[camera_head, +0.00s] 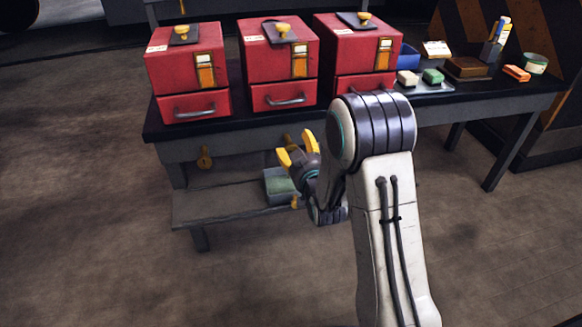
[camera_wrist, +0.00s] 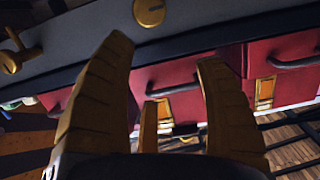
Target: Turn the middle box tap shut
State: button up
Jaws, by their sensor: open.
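The middle red box (camera_head: 279,62) stands on the bench between two similar red boxes. A brass knob (camera_head: 283,27) sits on a dark plate on its lid. Below it, a brass fitting (camera_head: 288,141) shows on the bench front, partly hidden by my gripper. My gripper (camera_head: 297,150) is open and empty in front of the bench, below the middle box. In the wrist view its yellow fingers (camera_wrist: 163,52) are spread. A round brass fitting (camera_wrist: 150,12) on the grey bench front lies beyond the fingertips, apart from them. Whether it is turned open or shut I cannot tell.
The left box (camera_head: 187,65) and right box (camera_head: 352,50) flank it. Another brass fitting (camera_head: 205,158) hangs below the left box. A grey bin (camera_head: 279,186) stands on the lower shelf (camera_head: 225,207). Small items and a tray (camera_head: 428,88) lie at the right. The left floor is clear.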

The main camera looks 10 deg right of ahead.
aim_at(292, 150)
notch_tip(292, 150, down, 6)
jog(key=w+t+b, duration=0.1)
jog(key=t+b, duration=0.1)
jog(key=b, duration=0.1)
jog(key=shift+w+r+b, duration=0.1)
jog(key=shift+w+b, duration=0.85)
jog(key=shift+w, duration=2.55)
jog(key=shift+o, duration=0.2)
jog(key=shift+r, duration=0.1)
jog(key=c, duration=1.2)
